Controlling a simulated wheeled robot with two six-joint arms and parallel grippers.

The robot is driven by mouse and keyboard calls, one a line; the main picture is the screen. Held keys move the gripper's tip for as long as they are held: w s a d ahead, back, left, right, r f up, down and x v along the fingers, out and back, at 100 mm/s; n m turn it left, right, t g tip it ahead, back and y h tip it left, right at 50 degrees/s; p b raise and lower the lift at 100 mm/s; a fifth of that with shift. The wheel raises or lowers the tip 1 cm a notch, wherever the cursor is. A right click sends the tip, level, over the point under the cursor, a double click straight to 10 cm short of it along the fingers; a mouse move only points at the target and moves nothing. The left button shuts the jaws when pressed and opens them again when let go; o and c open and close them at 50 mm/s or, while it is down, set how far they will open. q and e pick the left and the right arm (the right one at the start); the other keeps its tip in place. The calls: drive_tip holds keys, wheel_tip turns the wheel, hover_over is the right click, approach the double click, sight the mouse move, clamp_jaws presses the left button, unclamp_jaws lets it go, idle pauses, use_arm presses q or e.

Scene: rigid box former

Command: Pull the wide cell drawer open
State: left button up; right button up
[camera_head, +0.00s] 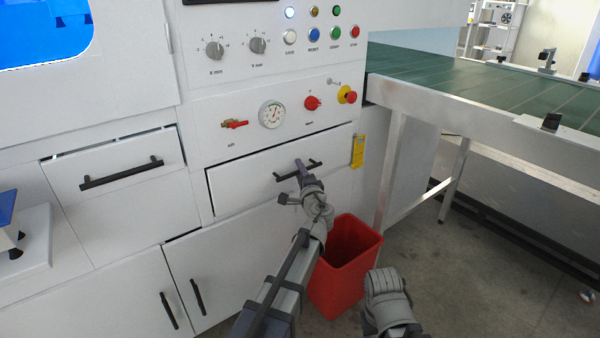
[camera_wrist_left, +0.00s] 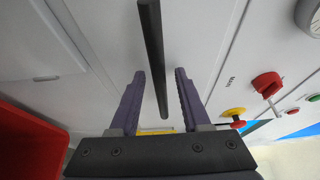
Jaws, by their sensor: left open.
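The wide drawer (camera_head: 240,189) is a white front with a dark bar handle (camera_head: 316,164), below the gauge panel. Dark gaps run along its top and left edges; I cannot tell whether it stands slightly out. My left gripper (camera_head: 300,172) is at the handle and hides its middle. In the left wrist view, the open fingers of my left gripper (camera_wrist_left: 160,78) stand on either side of the handle bar (camera_wrist_left: 152,40), with room between finger and bar on both sides.
A smaller drawer (camera_head: 115,173) is at the left. Cabinet doors (camera_head: 105,305) lie below. A red bin (camera_head: 335,283) stands on the floor under the wide drawer's right end. A green conveyor (camera_head: 450,80) on metal legs is at the right.

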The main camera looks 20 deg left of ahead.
use_arm(q)
drive_tip(key=shift+c, duration=0.3)
clamp_jaws()
idle(1.1)
